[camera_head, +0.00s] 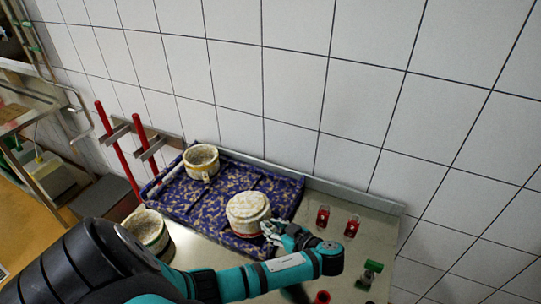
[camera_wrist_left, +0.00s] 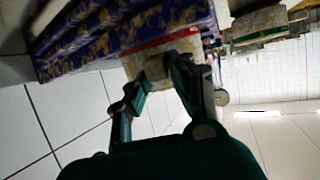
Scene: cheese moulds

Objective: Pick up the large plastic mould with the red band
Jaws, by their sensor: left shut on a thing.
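The large mould with the red band (camera_head: 248,211) is cream and mottled brown, and its red band shows low on its side in the head view. It is at the front right of the blue patterned tray (camera_head: 185,203). My left gripper (camera_head: 270,231) is at its right front side and is shut on its wall. In the left wrist view the fingers of my left gripper (camera_wrist_left: 168,66) meet the mould (camera_wrist_left: 143,64) just by its red band. I cannot tell whether the mould touches the tray. My right gripper is not in view.
Another mottled mould (camera_head: 201,162) stands at the back of the tray. A mould with a green band (camera_head: 147,231) stands left of the tray's front. A tiled wall is behind.

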